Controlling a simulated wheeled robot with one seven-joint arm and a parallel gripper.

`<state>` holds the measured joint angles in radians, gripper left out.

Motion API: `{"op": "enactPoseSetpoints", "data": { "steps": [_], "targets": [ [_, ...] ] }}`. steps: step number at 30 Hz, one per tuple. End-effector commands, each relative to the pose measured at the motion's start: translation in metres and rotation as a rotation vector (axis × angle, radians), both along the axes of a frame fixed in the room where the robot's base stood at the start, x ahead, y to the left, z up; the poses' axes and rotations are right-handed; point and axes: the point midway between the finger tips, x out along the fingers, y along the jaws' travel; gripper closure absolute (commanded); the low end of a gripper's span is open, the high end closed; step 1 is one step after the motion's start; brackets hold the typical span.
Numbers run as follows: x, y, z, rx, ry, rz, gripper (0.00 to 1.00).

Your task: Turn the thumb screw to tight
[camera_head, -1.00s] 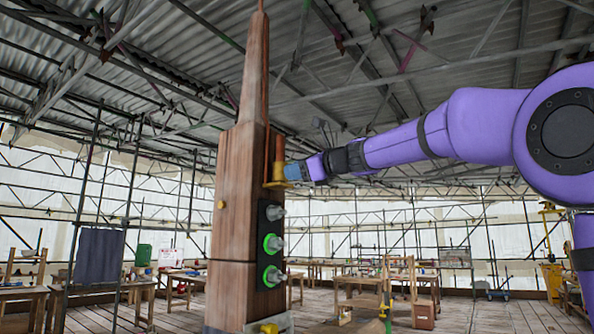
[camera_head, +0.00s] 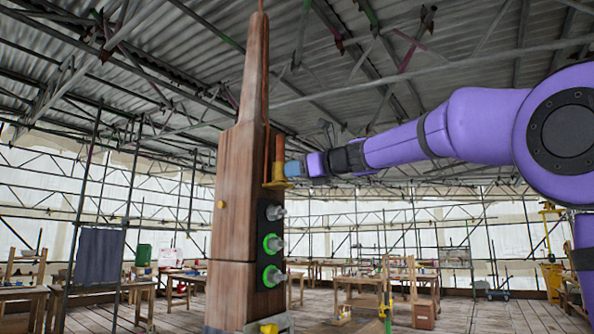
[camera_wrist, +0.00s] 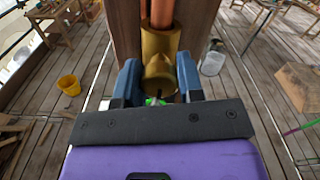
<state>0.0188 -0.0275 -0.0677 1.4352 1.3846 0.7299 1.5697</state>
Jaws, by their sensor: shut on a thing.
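The wooden spire (camera_head: 235,195) stands upright left of centre. A brass clamp (camera_head: 277,183) sits on its right side around the foot of a copper rod (camera_head: 279,148); the clamp also shows in the wrist view (camera_wrist: 160,42). The brass thumb screw (camera_wrist: 159,74) sticks out from the clamp toward me. My gripper (camera_head: 291,169) reaches it from the right, and its blue jaws (camera_wrist: 159,84) are shut on the screw, one on each side. In the head view the jaws hide the screw. How tight it is cannot be told.
Below the clamp, a dark plate on the spire carries several grey knobs (camera_head: 274,245), two ringed in green. A yellow fitting (camera_head: 268,328) is near the spire's foot. Workbenches (camera_head: 360,290) and scaffolding stand behind. The air around my arm looks clear.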

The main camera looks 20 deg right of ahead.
Motion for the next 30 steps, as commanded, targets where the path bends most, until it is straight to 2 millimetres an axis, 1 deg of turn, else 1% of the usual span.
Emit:
{"op": "enactPoseSetpoints", "data": {
  "steps": [1,2,3,4,12,16,20,27,30],
  "targets": [
    [0.001,0.0,-0.003,-0.002,0.005,0.001,0.58],
    [0.001,0.0,-0.003,-0.002,0.005,0.001,0.51],
    [0.001,0.0,-0.002,-0.001,0.005,0.001,0.42],
    [0.001,0.0,-0.002,-0.002,0.004,0.001,0.4],
    [0.0,-0.001,-0.001,-0.001,0.001,0.001,0.4],
    [-0.008,-0.006,0.0,-0.001,0.0,-0.001,0.4],
    [-0.025,-0.019,0.0,0.0,-0.001,-0.003,0.4],
    [-0.061,-0.045,0.0,0.0,0.001,-0.001,0.4],
    [-0.073,-0.054,-0.001,0.0,0.002,-0.001,0.4]
  ]
}}
